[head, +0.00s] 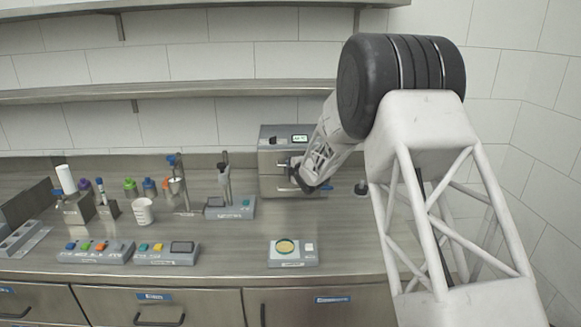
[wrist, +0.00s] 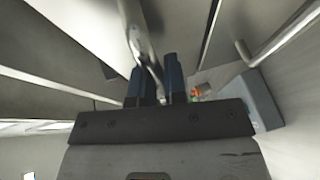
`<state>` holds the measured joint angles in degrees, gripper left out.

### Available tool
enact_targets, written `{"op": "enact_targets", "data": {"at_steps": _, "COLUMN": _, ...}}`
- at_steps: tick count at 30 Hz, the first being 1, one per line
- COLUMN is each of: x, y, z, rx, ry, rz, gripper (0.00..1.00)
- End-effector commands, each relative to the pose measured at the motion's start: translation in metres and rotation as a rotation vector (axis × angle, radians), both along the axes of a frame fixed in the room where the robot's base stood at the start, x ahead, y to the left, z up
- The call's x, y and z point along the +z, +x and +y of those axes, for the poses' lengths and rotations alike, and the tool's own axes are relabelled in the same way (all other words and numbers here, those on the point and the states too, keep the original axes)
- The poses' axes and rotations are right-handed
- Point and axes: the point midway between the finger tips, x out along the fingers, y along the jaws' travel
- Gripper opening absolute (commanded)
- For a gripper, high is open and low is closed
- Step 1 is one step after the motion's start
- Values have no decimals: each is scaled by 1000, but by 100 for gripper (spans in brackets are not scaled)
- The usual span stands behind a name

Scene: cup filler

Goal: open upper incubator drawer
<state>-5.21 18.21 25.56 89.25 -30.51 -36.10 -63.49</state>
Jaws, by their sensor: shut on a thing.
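The incubator (head: 272,180) is a grey metal box with a small lit display on top, at the back of the bench right of centre. My gripper (head: 295,172) is at its front face, and my arm hides the right part of that face. In the wrist view, my gripper's two dark fingers (wrist: 158,82) are closed around a shiny metal bar handle (wrist: 143,48). It looks like the upper drawer handle, though the head view is too small to be sure. I see no clear gap at the upper drawer.
A stand (head: 224,178) on a grey base is left of the incubator. A dark round object (head: 361,188) is to its right. A white cup (head: 143,211), button boxes (head: 95,250) and a small device with a yellow disc (head: 286,247) are on the bench.

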Motion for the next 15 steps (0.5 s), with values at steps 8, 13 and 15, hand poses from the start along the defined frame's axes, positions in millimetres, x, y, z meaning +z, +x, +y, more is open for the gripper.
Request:
{"op": "enact_targets", "data": {"at_steps": 8, "x": 0, "y": -20, "z": 0, "rx": -1, "ry": 2, "rz": 1, "gripper": 0}}
{"op": "enact_targets", "data": {"at_steps": 13, "x": 0, "y": -44, "z": 0, "rx": 0, "ry": 0, "rz": 1, "gripper": 0}}
{"op": "enact_targets", "data": {"at_steps": 15, "x": 1, "y": -56, "z": 0, "rx": 0, "ry": 0, "rz": 0, "gripper": 0}}
